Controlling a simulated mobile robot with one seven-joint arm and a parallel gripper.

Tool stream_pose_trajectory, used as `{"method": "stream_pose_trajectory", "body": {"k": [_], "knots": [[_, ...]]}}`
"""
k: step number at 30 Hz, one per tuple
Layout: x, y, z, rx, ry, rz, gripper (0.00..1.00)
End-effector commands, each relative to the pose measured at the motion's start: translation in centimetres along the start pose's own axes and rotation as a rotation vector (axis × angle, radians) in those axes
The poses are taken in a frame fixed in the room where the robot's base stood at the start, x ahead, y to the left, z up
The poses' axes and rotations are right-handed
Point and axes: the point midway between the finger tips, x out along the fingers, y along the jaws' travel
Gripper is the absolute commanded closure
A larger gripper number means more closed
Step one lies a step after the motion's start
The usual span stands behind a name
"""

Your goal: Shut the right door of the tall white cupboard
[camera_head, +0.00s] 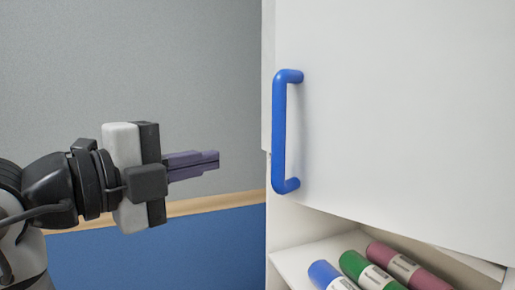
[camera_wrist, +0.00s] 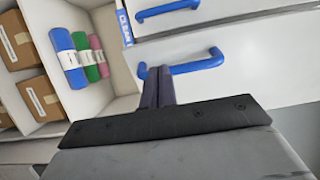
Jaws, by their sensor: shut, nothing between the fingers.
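A white door panel (camera_head: 400,110) of the cupboard fills the right of the head view, with a vertical blue bar handle (camera_head: 280,132) near its left edge. My gripper (camera_head: 218,160) is shut and empty, left of this handle and apart from it in the picture, its fingers pointing right. In the wrist view my gripper (camera_wrist: 159,72) points toward a blue handle (camera_wrist: 198,64) on a white panel; it overlaps one end of it, and I cannot tell whether they touch. A second blue handle (camera_wrist: 168,10) shows at the top. How far the door stands open is unclear.
An open shelf (camera_head: 292,262) below the door panel holds a blue roll (camera_head: 327,275), a green roll (camera_head: 368,271) and a maroon roll (camera_head: 405,266). In the wrist view, brown boxes (camera_wrist: 40,98) stand in compartments on the left. A grey and blue wall lies behind my gripper.

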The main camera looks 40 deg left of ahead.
Motion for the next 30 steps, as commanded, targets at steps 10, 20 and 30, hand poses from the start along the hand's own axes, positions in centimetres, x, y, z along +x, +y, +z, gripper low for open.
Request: {"method": "stream_pose_trajectory", "body": {"k": [10, 20, 30], "knots": [[5.6, -0.3, 0.0, 0.000, 0.002, 0.003, 1.00], [11.9, -0.3, 0.0, -0.001, 0.001, 0.001, 1.00], [13.8, 0.0, 0.0, 0.000, -0.001, 0.000, 1.00]]}}
